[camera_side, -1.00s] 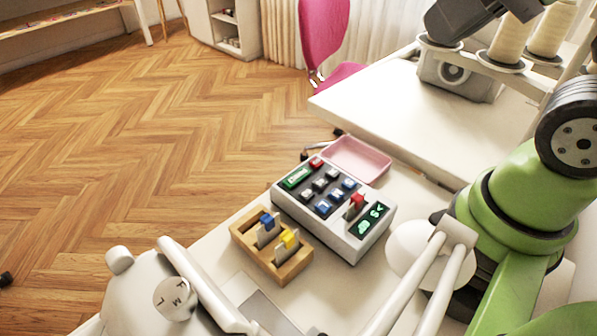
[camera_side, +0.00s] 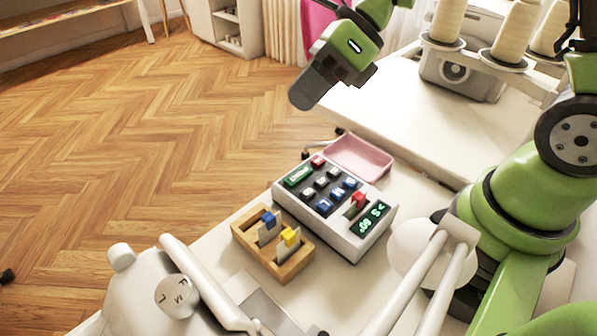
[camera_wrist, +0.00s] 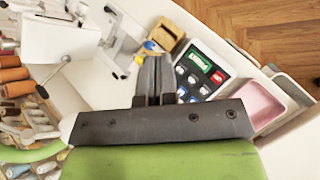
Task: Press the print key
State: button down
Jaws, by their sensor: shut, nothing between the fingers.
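A white keypad device (camera_side: 345,243) stands on the pale table, with a dark key panel that also shows in the wrist view (camera_wrist: 188,65). It bears a green lettered panel (camera_side: 298,176), a red key (camera_side: 317,162), several white and blue keys, and a green lit display (camera_side: 372,216). The lettering is too small to read, so I cannot tell which key is print. A red-topped card (camera_side: 358,197) stands upright in the device. My gripper (camera_side: 303,97) is shut and empty, high above and apart from the device. In the wrist view its fingers (camera_wrist: 153,65) hide part of the device.
A wooden holder (camera_side: 242,242) with blue- and yellow-topped cards stands beside the device. A pink tray (camera_side: 361,155) lies behind it. A white sewing machine part (camera_side: 135,290) stands at front left. Thread cones (camera_side: 517,32) stand at upper right.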

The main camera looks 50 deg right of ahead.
aim_at(299, 172)
jog(key=f+m, duration=0.1)
jog(key=w+f+m, duration=0.1)
jog(key=f+m, duration=0.1)
jog(key=shift+w+d+m, duration=0.15)
jog(key=shift+w+m, duration=0.1)
jog(key=shift+m, duration=0.15)
jog(key=shift+f, duration=4.35)
jog(key=shift+f, duration=0.15)
jog(key=shift+f, duration=0.25)
jog(key=shift+f, duration=0.45)
jog(key=shift+r, duration=0.9)
